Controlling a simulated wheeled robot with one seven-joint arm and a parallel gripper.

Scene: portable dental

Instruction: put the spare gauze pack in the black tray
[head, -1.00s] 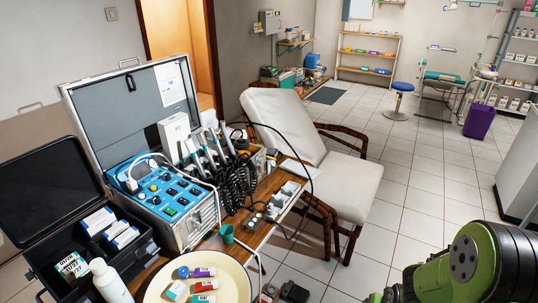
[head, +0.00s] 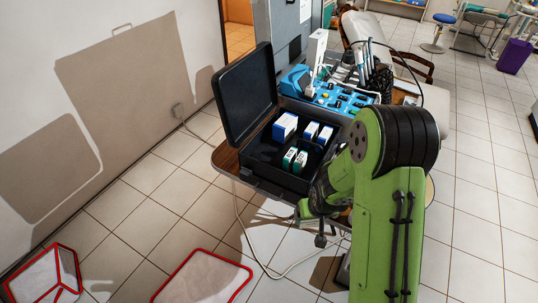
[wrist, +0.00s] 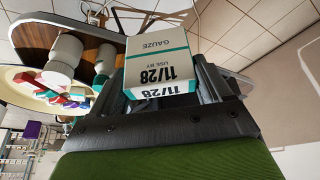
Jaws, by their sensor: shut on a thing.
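The gauze pack (wrist: 160,65), a white box with a teal band marked "GAUZE" and "11/28", is between the fingers of my gripper (wrist: 168,82) in the wrist view. My gripper is shut on it. In the head view my green wrist hangs at the front right of the open black case, and the held pack cannot be made out there. The black tray-like base of the case (head: 262,172) holds two teal-and-white packs (head: 294,159) near its front and several blue-and-white boxes (head: 285,126) behind. No other black tray is clear.
The raised case lid (head: 245,95) stands at the left. The blue dental unit (head: 345,95) stands close behind on the right. The wrist view shows a white bottle (wrist: 64,58) and a cream dish (wrist: 25,95) with coloured packs. The case floor has bare room at its left.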

